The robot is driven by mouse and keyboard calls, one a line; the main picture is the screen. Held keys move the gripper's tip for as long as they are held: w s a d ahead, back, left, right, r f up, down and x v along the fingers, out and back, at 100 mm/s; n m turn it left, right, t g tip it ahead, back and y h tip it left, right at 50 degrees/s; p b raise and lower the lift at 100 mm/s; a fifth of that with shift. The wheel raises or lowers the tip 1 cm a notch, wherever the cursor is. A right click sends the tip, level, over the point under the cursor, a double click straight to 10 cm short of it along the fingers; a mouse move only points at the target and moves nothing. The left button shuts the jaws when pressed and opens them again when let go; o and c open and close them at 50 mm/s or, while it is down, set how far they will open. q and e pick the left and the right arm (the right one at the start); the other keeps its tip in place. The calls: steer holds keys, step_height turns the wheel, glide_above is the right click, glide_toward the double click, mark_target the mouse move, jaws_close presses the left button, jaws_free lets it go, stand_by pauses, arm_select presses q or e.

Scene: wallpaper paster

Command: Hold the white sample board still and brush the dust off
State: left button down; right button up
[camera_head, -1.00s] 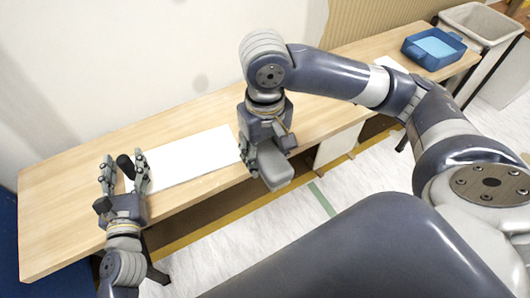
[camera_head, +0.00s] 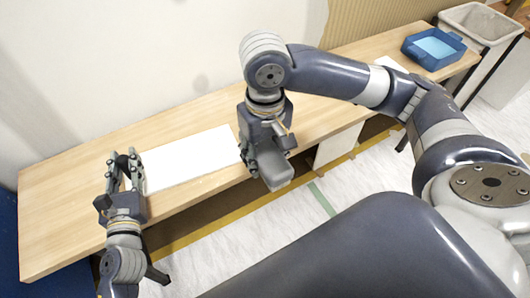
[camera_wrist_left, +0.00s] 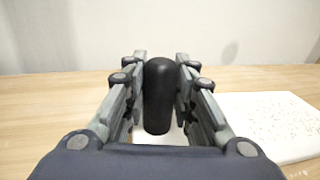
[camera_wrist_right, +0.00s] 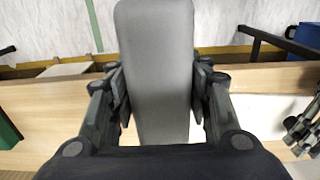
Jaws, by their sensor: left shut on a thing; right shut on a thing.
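The white sample board (camera_head: 190,160) lies flat on the wooden table, between my two grippers. In the left wrist view the board (camera_wrist_left: 270,122) carries many small specks. My left gripper (camera_head: 124,160) is shut on a black rounded handle (camera_wrist_left: 159,95) standing upright, just left of the board. A white patch shows below the handle; I cannot tell what it belongs to. My right gripper (camera_head: 263,142) is shut on a grey block (camera_wrist_right: 158,70) at the board's right end, over the table's front edge. The block (camera_head: 273,167) hides that corner, and I cannot tell whether it touches the board.
The wooden table (camera_head: 60,205) runs along the wall, with bare room left of the board. A blue tray (camera_head: 433,48) stands at its far right end, beside a grey bin (camera_head: 480,22). My right arm crosses above the table.

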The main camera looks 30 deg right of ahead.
arm_select(q)
steer(key=c, duration=1.2)
jaws_free()
steer(key=shift+v, duration=0.95)
steer(key=shift+w, duration=0.1)
steer(key=shift+x, duration=0.85)
jaws_close()
